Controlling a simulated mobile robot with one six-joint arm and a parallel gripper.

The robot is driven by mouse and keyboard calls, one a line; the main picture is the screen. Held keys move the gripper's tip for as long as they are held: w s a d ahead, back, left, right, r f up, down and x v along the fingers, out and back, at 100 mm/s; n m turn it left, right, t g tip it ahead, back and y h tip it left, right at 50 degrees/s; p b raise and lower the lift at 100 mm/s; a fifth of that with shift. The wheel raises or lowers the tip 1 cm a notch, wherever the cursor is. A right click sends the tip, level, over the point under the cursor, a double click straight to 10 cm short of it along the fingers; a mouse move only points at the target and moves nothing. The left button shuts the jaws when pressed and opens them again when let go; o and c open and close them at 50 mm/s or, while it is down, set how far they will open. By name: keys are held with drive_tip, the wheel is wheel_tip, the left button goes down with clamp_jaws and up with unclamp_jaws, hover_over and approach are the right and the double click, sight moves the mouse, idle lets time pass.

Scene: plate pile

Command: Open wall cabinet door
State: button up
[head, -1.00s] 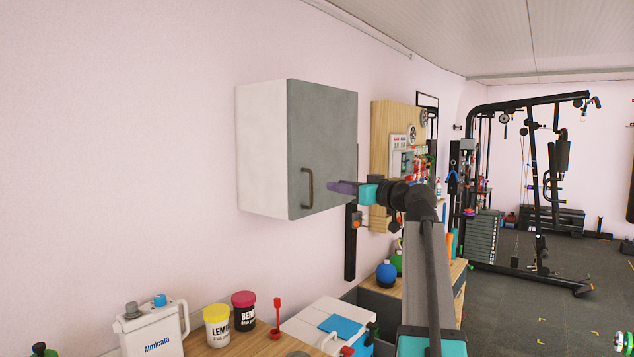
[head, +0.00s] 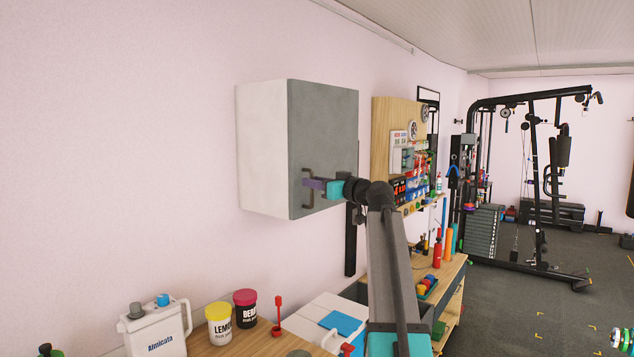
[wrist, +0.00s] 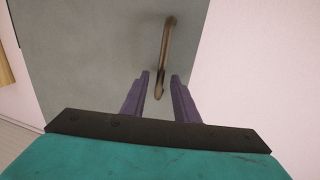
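The wall cabinet (head: 262,150) hangs on the pink wall, white on its side, with a grey door (head: 325,125) that is shut. A brown bar handle (head: 307,190) stands upright near the door's left edge; in the wrist view the handle (wrist: 166,45) runs up from between the fingers. My gripper (head: 308,184) is at the handle in the head view. In the wrist view my gripper (wrist: 160,78) has its two purple fingers apart, one on each side of the handle's near end. A gap shows between each finger and the bar.
Below the cabinet is a counter with a white jug (head: 155,328), a yellow-lidded tub (head: 219,325), a red-lidded tub (head: 245,310) and a blue pad (head: 340,323). A wooden tool board (head: 394,120) hangs to the right. Open floor (head: 540,310) lies at the right.

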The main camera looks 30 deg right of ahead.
drive_tip(key=shift+c, duration=0.4)
clamp_jaws()
drive_tip(key=shift+s+f, duration=0.1)
